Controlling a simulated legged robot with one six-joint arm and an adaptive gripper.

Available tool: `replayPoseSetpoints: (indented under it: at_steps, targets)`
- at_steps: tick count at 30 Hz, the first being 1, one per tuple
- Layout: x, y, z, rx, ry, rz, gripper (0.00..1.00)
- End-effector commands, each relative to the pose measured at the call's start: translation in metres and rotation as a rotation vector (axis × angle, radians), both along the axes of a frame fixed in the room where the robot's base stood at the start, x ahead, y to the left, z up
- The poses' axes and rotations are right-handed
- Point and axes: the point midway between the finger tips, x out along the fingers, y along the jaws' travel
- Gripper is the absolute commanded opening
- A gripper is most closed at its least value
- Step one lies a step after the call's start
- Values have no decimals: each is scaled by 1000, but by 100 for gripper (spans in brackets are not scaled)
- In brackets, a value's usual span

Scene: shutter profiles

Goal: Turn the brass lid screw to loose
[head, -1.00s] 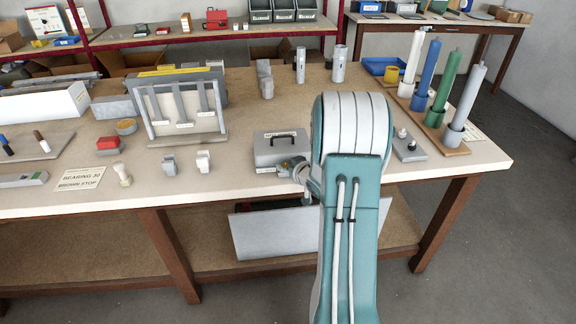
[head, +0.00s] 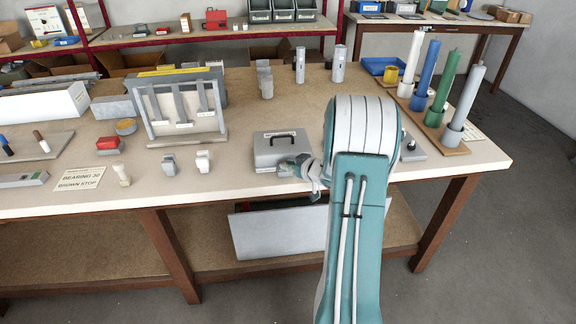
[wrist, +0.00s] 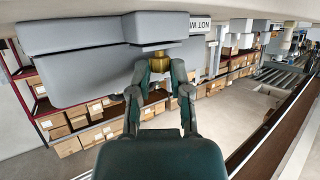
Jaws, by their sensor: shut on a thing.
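The grey box (head: 281,148) with a dark handle on its lid stands near the front edge of the bench. It also fills the upper left of the wrist view (wrist: 85,72). The brass lid screw (wrist: 160,62) sticks out from the box in the wrist view. My gripper (wrist: 160,68) has one finger on each side of the screw and is shut on it. In the head view my gripper (head: 303,166) is at the right front of the box, and the screw is hidden there.
A card (head: 78,179) lies near the bench's front edge at left.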

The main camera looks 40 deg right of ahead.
Motion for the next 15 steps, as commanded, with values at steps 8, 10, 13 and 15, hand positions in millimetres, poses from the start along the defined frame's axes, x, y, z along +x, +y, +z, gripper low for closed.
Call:
replayPoseSetpoints:
  at_steps: [8,10,13,15]
  targets:
    - [2,-4,2,-3,-4,145,0]
    - [1,-4,2,-2,-3,163,0]
    - [1,-4,2,-1,-2,175,0]
    - [1,-4,2,-2,-2,176,0]
